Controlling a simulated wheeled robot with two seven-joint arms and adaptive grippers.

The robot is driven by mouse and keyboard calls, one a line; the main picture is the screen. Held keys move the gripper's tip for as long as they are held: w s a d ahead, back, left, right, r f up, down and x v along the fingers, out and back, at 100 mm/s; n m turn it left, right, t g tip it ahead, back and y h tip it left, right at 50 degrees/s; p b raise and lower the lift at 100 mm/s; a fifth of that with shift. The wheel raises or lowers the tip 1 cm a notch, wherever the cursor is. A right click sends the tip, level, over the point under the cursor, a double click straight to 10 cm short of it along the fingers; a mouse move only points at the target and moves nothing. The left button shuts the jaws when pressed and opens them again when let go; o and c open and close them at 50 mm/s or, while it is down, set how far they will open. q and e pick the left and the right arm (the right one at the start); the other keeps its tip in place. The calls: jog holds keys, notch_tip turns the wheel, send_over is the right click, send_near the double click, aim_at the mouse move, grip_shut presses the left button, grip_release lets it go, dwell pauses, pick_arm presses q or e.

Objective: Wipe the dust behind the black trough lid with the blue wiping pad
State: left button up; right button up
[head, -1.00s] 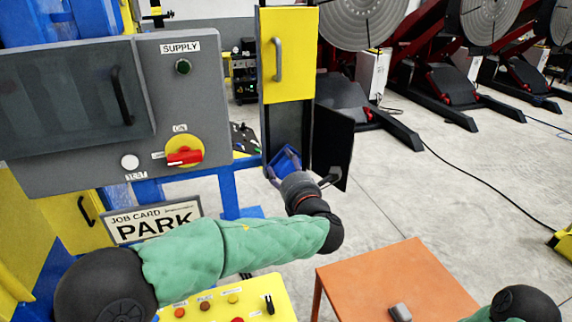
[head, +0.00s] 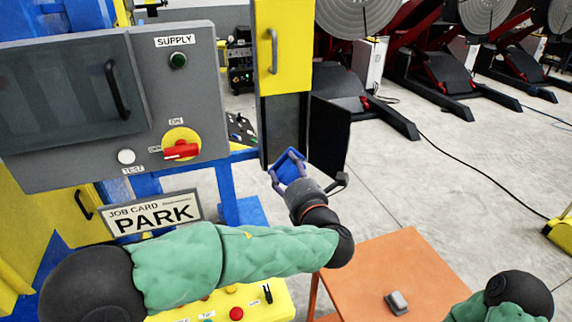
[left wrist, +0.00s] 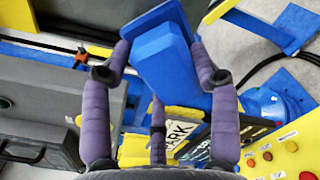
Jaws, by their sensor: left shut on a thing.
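My left gripper (head: 291,183) is shut on the blue wiping pad (head: 288,164). The pad is tilted, in front of the lower end of the dark upright trough (head: 284,125). The black lid (head: 330,138) stands swung open to the right of the trough, close beside the pad. I cannot tell whether the pad touches the trough or lid. In the left wrist view, the pad (left wrist: 166,62) sits between the purple fingers (left wrist: 165,72). No dust can be made out. My right gripper is out of view; only part of that arm shows at the lower right.
A yellow door (head: 283,48) is above the trough. A grey switch cabinet (head: 190,95) and a PARK card (head: 152,215) are at left. A yellow button panel (head: 255,300) is below my left arm. A grey object (head: 397,302) lies on an orange table (head: 375,265).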

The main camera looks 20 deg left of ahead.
pick_arm(q)
jog(key=shift+s+d, duration=0.25)
jog(key=shift+s, duration=0.1)
jog(key=shift+p+v, duration=0.35)
jog(key=shift+v, duration=1.15)
